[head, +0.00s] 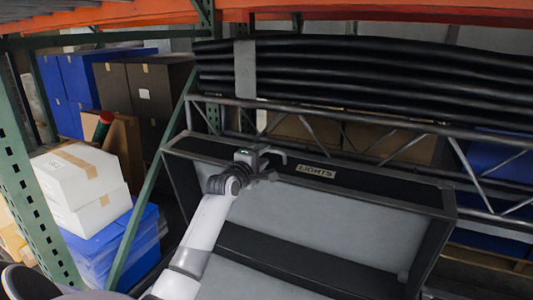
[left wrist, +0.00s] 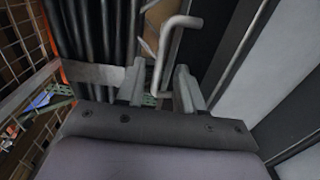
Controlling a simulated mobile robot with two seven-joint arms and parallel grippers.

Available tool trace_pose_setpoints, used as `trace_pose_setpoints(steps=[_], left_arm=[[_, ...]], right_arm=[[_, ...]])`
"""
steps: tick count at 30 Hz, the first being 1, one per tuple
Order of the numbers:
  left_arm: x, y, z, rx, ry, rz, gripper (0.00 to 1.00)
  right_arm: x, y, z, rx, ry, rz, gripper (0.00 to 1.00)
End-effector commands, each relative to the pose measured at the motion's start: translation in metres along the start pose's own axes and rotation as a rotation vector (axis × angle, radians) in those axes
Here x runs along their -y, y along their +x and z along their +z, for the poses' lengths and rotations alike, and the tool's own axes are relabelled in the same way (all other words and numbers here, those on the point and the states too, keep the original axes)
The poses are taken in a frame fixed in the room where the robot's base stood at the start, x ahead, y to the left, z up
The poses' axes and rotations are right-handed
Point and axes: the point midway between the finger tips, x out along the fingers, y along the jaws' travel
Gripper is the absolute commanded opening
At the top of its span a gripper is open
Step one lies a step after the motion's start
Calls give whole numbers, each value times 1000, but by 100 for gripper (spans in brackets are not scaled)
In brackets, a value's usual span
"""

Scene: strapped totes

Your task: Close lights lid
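The lights case lid (head: 405,187) is raised, with a "LIGHTS" label (head: 315,171) on its dark top edge and a pale grey inner face. My left gripper (head: 266,163) is at that top edge, left of the label. In the left wrist view its two fingers (left wrist: 158,92) are apart, with a bent grey bar (left wrist: 165,50) reaching down between them. I cannot tell whether the fingers touch the bar. The lower part of the case is partly hidden by my left arm and the frame edge. My right gripper is out of view.
Black tubes (head: 350,70) and a metal truss (head: 400,130) lie close behind the lid. A green rack post (head: 30,190) stands at left. White boxes (head: 80,175) sit on a blue tote (head: 110,250), with dark boxes (head: 150,90) behind.

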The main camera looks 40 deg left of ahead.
Motion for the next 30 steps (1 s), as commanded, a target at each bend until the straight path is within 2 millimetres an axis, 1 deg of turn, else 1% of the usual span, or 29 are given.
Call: trace_pose_setpoints(steps=[3,9,15,22,23,24,25,26,30], left_arm=[[0,14,-1,-1,1,1,37],[0,28,0,0,2,1,37],[0,33,0,-1,2,0,37],[0,33,0,-1,2,0,37],[0,33,0,-1,2,0,27],[0,33,0,-1,2,0,14],[0,33,0,-1,2,0,4],[0,33,0,-1,2,0,0],[0,33,0,-1,2,0,0]], right_arm=[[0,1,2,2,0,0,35],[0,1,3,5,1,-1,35],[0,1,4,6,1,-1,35],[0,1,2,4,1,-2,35],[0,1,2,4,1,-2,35],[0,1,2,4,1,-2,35],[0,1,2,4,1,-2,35],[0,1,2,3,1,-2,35],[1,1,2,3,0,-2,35]])
